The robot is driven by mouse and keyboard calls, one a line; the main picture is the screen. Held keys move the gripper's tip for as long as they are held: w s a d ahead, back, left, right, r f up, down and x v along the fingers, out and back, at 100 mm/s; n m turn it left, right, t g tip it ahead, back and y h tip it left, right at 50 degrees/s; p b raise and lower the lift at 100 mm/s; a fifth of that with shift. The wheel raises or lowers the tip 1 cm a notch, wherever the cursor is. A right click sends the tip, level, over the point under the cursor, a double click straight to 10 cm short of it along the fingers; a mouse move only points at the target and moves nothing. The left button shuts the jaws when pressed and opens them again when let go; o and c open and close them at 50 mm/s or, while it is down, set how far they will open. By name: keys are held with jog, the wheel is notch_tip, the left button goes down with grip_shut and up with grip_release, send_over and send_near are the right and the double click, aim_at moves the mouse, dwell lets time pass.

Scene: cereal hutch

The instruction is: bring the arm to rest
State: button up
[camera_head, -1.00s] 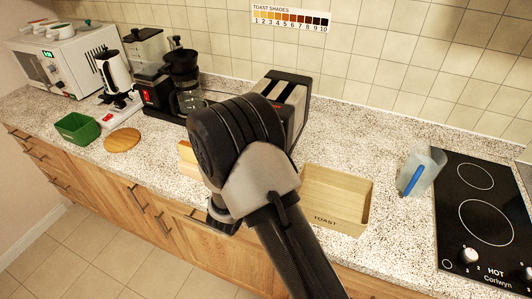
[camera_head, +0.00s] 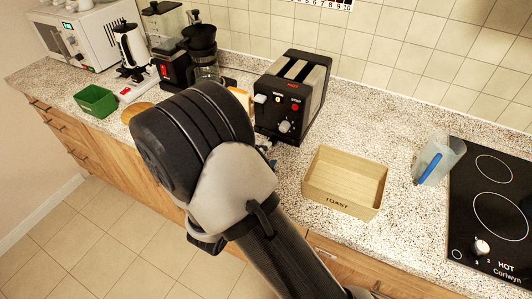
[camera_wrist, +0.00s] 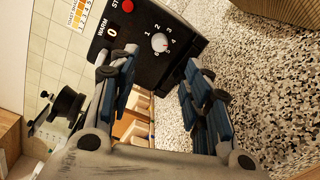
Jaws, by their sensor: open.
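My arm (camera_head: 235,180) reaches up from the bottom of the head view, its dark rounded joint in front of the counter. My gripper is mostly hidden behind it there. In the wrist view my gripper (camera_wrist: 160,88) is open, its blue-padded fingers apart with nothing held between them. The black toaster (camera_head: 272,124) stands behind the arm in the head view. Its front panel (camera_wrist: 150,45) with knob and red button lies beyond the fingertips in the wrist view.
A wooden TOAST box (camera_head: 338,204), a jug with a blue handle (camera_head: 432,165) and a black hob (camera_head: 492,225) stand to the right. A coffee maker (camera_head: 205,55), kettle (camera_head: 130,48) and green bin (camera_head: 95,101) stand left. Counter between box and jug is clear.

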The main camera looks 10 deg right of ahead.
dwell(0.3)
jog(key=s+d+r+m+g+h, duration=0.1)
jog(key=s+d+r+m+g, duration=0.45)
jog(key=s+d, duration=0.3)
jog(key=s+d+r+m+g, duration=0.4)
jog(key=s+d+m+g, duration=0.1)
jog(key=s+d+g, duration=0.3)
jog(key=s+a+m+y, duration=0.25)
jog(key=s+y, duration=0.25)
jog(key=s, duration=0.3)
jog(key=s+a+r+m+t+y, duration=0.1)
jog(key=a+r+t+y, duration=0.3)
jog(key=a+y, duration=0.2)
jog(key=shift+s+a+m, duration=0.3)
jog(key=shift+s+a, duration=0.05)
jog(key=shift+a, duration=0.2)
